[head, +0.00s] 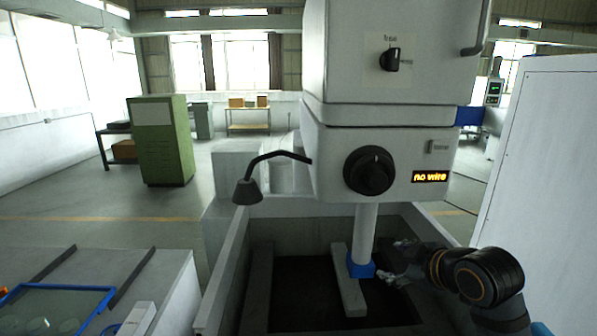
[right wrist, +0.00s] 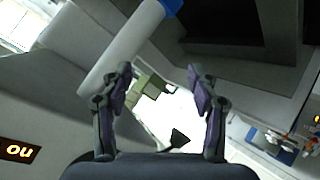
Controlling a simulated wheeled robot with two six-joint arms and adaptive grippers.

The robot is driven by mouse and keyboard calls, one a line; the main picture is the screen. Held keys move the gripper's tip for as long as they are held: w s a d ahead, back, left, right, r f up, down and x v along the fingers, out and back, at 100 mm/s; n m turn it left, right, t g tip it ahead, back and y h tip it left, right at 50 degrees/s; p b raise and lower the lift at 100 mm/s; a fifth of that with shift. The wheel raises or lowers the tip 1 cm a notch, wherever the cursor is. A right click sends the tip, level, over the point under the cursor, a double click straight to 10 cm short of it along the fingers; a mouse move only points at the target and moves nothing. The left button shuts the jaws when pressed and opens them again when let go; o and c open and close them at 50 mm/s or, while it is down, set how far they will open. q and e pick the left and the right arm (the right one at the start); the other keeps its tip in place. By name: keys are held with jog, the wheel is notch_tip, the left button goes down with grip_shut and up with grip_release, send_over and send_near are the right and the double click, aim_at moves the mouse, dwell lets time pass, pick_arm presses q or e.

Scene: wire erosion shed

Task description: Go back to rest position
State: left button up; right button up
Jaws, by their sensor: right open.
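My right gripper (head: 396,262) is inside the machine's tank, just right of the blue-tipped white column. In the right wrist view its two fingers (right wrist: 160,80) are spread apart with nothing between them. The white column (head: 366,232) hangs from the machine head and ends in a blue block (head: 361,268) above a pale bar (head: 348,285). In the right wrist view the column (right wrist: 124,46) passes beyond the left finger. Whether the gripper touches the column or the block cannot be told. My left gripper is in neither view.
The machine head (head: 385,150) has dark knobs and a lit display (head: 430,177) reading "no wire". The tank wall (head: 226,270) bounds the left side. A black lamp (head: 248,190) juts out left. A white panel (head: 545,160) stands right. A table with a blue-framed plate (head: 60,305) is front left.

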jog(key=s+f+m+g+h, duration=0.1)
jog(key=s+f+m+g, duration=0.15)
jog(key=s+f, duration=0.45)
jog(key=s+f+m+g+h, duration=0.1)
jog(key=s+f+m, duration=0.25)
jog(key=f, duration=0.75)
jog(key=s+d+f+m+g+h, duration=0.1)
jog(key=s+f+m+g, duration=0.1)
jog(key=s+f, duration=0.4)
jog(key=s+d+f+m+g+h, duration=0.1)
jog(key=s+d+f+m+g, duration=0.1)
jog(key=s+f, duration=0.5)
jog(key=s+d+f+g+b, duration=0.1)
jog(key=s+f+b, duration=0.1)
jog(key=f, duration=1.2)
jog(key=s+d+f+b, duration=0.2)
jog(key=f, duration=1.3)
jog(key=s+f+g+b, duration=0.1)
jog(key=s+f, duration=1.5)
jog(key=s, duration=0.2)
jog(key=shift+d+f+m+b, duration=0.3)
jog(key=shift+f+m, duration=0.05)
jog(key=shift+m, duration=0.05)
